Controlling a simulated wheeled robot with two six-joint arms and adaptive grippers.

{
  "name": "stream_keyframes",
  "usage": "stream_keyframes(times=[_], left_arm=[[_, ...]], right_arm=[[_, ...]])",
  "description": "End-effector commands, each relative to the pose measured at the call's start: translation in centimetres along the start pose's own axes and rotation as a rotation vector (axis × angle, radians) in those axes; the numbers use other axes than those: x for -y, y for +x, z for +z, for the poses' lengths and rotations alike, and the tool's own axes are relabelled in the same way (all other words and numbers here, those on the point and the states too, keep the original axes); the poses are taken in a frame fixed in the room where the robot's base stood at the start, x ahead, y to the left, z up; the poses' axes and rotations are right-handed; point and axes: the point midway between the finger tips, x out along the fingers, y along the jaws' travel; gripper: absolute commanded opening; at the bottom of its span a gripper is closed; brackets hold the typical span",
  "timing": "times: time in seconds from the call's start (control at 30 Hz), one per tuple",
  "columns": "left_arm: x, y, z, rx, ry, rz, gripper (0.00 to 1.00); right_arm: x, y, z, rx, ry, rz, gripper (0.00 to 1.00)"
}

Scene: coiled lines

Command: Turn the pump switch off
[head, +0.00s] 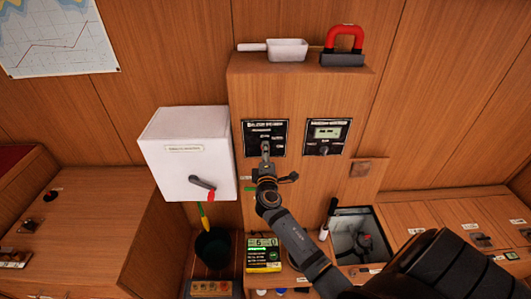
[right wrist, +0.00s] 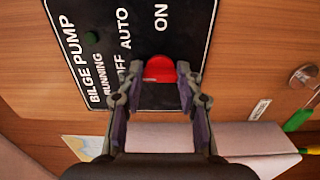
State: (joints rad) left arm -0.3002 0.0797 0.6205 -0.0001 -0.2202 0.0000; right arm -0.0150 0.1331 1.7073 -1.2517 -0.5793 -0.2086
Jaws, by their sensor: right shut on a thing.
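The bilge pump panel (head: 279,126) is a black plate on the front of the wooden cabinet. It also shows close up in the right wrist view (right wrist: 190,30), with the words RUNNING, OFF, AUTO and ON. The red pump switch knob (right wrist: 160,68) sits between the fingers of my right gripper (right wrist: 160,82). In the head view my right gripper (head: 265,152) is at the lower middle of that panel and covers the switch. It is shut on the knob. The OFF label is partly hidden by a finger. I cannot tell the exact switch position. My left gripper is not in view.
A second black panel (head: 327,137) with a display is to the right. A white box (head: 185,150) with a dark lever is to the left. A white scoop (head: 280,49) and a red-handled block (head: 343,48) lie on the cabinet top. An open hatch (head: 358,237) is below right.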

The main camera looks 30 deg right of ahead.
Motion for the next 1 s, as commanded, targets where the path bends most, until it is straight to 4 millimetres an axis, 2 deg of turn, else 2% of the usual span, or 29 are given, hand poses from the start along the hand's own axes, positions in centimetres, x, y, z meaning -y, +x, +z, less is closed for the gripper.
stream_keyframes(times=[0.53, 0.57, 0.7, 0.73, 1.0], left_arm=[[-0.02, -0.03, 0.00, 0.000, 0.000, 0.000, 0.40], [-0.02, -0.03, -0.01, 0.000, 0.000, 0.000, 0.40], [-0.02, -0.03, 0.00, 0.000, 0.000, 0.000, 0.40], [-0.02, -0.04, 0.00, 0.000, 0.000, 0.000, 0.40], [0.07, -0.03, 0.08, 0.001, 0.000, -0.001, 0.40]], right_arm=[[0.17, -0.04, 0.01, 0.000, -0.029, -0.003, 0.04], [0.17, -0.04, 0.01, 0.000, -0.029, -0.003, 0.37], [0.14, -0.03, 0.01, 0.000, -0.028, -0.002, 0.56], [0.13, -0.03, 0.00, 0.000, -0.028, -0.002, 0.58], [0.06, -0.05, 0.00, 0.000, -0.027, -0.001, 0.58]])
